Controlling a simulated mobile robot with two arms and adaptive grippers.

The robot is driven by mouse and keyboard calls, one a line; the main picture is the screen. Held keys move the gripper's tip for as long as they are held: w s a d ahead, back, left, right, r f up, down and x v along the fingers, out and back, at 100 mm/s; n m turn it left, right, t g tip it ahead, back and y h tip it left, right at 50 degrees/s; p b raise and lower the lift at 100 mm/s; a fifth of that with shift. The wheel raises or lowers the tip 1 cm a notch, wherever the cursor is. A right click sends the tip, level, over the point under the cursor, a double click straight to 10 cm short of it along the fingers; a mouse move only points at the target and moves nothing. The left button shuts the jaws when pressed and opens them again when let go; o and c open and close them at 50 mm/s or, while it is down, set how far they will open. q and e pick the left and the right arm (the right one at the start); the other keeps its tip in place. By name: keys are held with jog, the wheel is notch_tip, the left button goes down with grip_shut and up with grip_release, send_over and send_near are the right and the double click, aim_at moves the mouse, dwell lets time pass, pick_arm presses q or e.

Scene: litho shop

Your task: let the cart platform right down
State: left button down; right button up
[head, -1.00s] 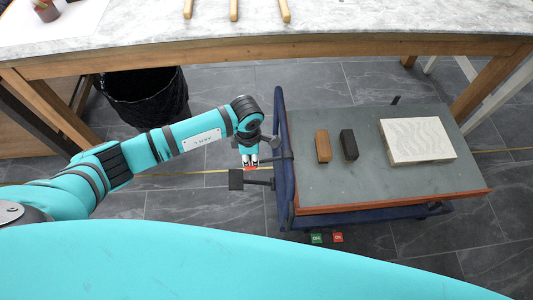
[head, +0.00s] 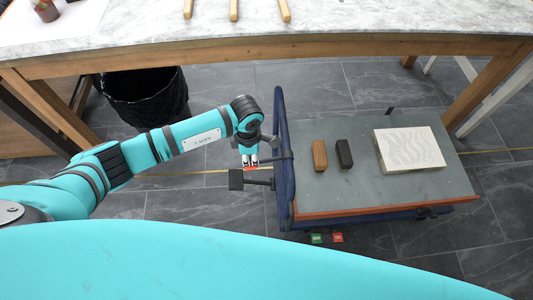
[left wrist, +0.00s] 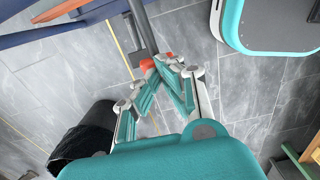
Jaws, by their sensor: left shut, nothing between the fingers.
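The cart platform (head: 350,192) is a grey slab with an orange edge, sitting low over a blue frame with a blue push handle (head: 284,160) at its left end. A brown block (head: 319,155), a black block (head: 344,153) and a pale patterned slab (head: 410,149) lie on it. My left gripper (head: 250,166) is shut and empty, left of the handle. My right gripper is not in view.
A dark pedal-like pad (head: 236,180) sticks out left of the cart. Green (head: 317,238) and red (head: 338,237) labelled squares show in front of the cart. A marble-topped table (head: 360,18) stands behind, with a black bin (head: 145,97) under it. Grey floor is clear at front left.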

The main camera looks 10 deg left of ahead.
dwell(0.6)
pick_arm(q)
notch_tip(320, 180, up, 8)
jog(key=p, duration=0.6)
jog(key=shift+r, duration=0.2)
jog(key=shift+d, duration=0.1)
